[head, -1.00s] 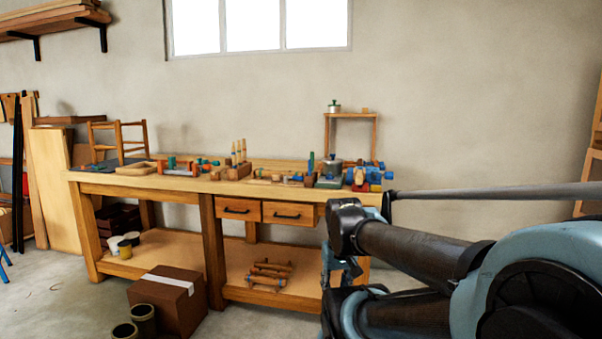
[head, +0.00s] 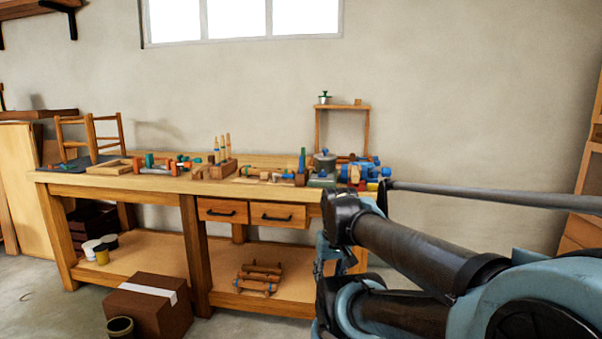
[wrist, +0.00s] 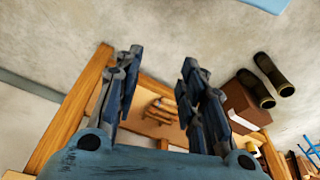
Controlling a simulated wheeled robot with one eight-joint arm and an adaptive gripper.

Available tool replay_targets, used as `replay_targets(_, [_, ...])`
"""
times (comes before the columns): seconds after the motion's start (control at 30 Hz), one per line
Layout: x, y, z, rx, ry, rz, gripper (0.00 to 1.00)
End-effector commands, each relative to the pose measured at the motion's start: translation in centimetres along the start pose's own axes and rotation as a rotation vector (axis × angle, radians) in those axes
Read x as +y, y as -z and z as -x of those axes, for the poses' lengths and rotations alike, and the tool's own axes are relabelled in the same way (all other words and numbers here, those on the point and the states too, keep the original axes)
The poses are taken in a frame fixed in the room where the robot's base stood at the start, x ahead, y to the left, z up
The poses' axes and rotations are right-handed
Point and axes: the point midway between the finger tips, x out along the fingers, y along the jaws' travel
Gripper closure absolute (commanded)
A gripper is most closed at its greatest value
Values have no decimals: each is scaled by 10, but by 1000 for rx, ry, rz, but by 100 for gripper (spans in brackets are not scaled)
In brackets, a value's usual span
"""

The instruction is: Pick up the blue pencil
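I cannot make out a blue pencil for certain. A small upright blue piece (head: 302,158) stands on the workbench (head: 110,180), left of a grey pot (head: 325,164), but it is too small to identify. Bulkier blue parts (head: 364,170) lie at the bench's right end. My gripper (wrist: 162,60) is open in the wrist view, its two dark blue fingers apart with nothing between them. Past them show the bench's lower shelf and the floor. In the head view my folded arm hides much of the gripper and the bench's right front corner.
Several tools and blocks crowd the bench top. Wooden pieces (head: 259,278) lie on the lower shelf. A wooden rack (head: 582,215) stands at the right wall.

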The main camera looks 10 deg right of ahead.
Motion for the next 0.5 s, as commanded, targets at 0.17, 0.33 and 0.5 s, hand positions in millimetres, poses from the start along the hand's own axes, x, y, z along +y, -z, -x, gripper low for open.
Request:
replay_targets(0.17, [-18,34,6,44,100,53,63])
replay_targets(0.33, [-41,83,16,140,237,128,63])
replay_targets(0.5, [-54,137,27,264,351,194,63])
